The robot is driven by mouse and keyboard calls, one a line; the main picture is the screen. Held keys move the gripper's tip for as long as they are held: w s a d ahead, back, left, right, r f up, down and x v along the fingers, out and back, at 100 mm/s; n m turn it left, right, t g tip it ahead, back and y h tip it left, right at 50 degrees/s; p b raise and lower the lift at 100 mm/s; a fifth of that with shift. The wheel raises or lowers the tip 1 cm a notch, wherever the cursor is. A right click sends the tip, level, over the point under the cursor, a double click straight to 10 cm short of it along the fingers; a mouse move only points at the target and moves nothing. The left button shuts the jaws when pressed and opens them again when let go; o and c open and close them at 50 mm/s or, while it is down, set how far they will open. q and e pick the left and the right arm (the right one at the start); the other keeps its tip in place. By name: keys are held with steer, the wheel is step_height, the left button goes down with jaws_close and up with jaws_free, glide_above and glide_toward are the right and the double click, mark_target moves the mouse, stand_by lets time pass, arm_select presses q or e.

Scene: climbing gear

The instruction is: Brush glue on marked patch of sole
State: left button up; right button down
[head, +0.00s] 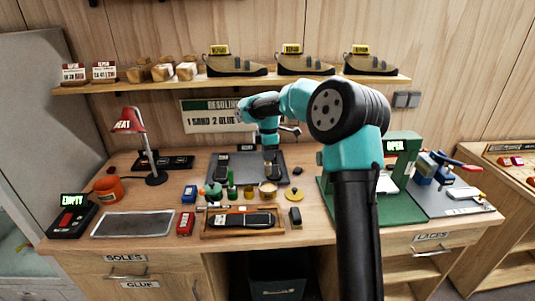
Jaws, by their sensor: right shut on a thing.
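My right arm reaches in from the lower right and bends over to the back of the bench. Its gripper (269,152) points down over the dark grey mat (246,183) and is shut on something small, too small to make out. Two dark soles lie on this mat; one (222,163) is left of the gripper, the other is partly hidden below it. Another dark sole (240,221) lies in a wooden tray (207,233) at the front. An open pot with pale contents (268,188) stands in front of the gripper. No marked patch can be made out. My left gripper is not in view.
A yellow lid (294,195), green bottle (231,185) and red box (185,223) stand near the tray. A red lamp (130,122) stands left; a green press (400,165) stands right. Shoes (235,65) line the shelf (230,80) above.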

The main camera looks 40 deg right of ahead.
mark_target(268, 163)
steer(key=shift+f, duration=2.85)
steer(key=shift+f, duration=0.65)
stand_by(0.4)
steer(key=shift+r, duration=3.6)
steer(key=s+a+r+m, duration=0.1)
steer(key=a+m, duration=0.5)
steer(key=a, duration=0.7)
steer(key=s+a+r+m, duration=0.2)
steer(key=s+a+m, duration=0.2)
steer(key=a, duration=0.9)
steer(key=m, duration=0.3)
steer(key=shift+s+r+m, duration=0.15)
steer(key=shift+s+m, duration=0.1)
steer(key=shift+m, duration=0.05)
